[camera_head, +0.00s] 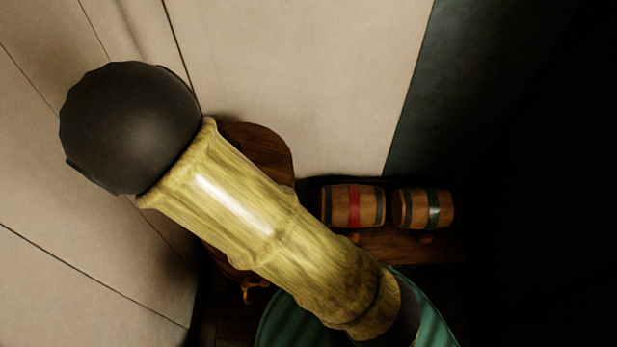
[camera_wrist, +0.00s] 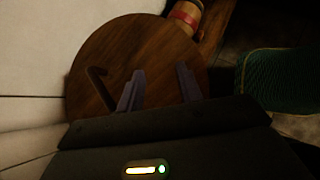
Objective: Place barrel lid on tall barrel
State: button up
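A round brown wooden disc (camera_wrist: 150,45) fills the middle of the wrist view. I cannot tell whether it is the barrel lid or the top of the tall barrel. A thin dark bent shape (camera_wrist: 98,88) shows on its left part, perhaps a handle or a shadow. My gripper (camera_wrist: 159,85) is over the disc, its two fingers apart with nothing visible between them. In the head view the brown round wood (camera_head: 262,148) shows behind my arm, which hides most of it. My gripper is hidden in that view.
Two small barrels, one red-banded (camera_head: 352,206) and one green-banded (camera_head: 426,208), lie on a wooden rack (camera_head: 395,245) to the right. A pale plank wall (camera_head: 290,70) stands close behind. A small golden-brown fitting (camera_head: 252,288) shows below my arm. The far right is dark.

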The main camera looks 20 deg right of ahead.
jog(key=s+d+r+m+y, duration=0.2)
jog(key=s+d+m+y, duration=0.2)
jog(key=d+m, duration=0.3)
jog(key=s+d+r+m+g+y, duration=0.1)
jog(key=s+d+m+y, duration=0.3)
jog(key=m, duration=0.9)
jog(key=d+r, duration=0.1)
jog(key=d, duration=0.2)
jog(key=shift+s+r+m+g, duration=0.25)
jog(key=shift+s+m+g, duration=0.05)
jog(key=shift+m, duration=0.1)
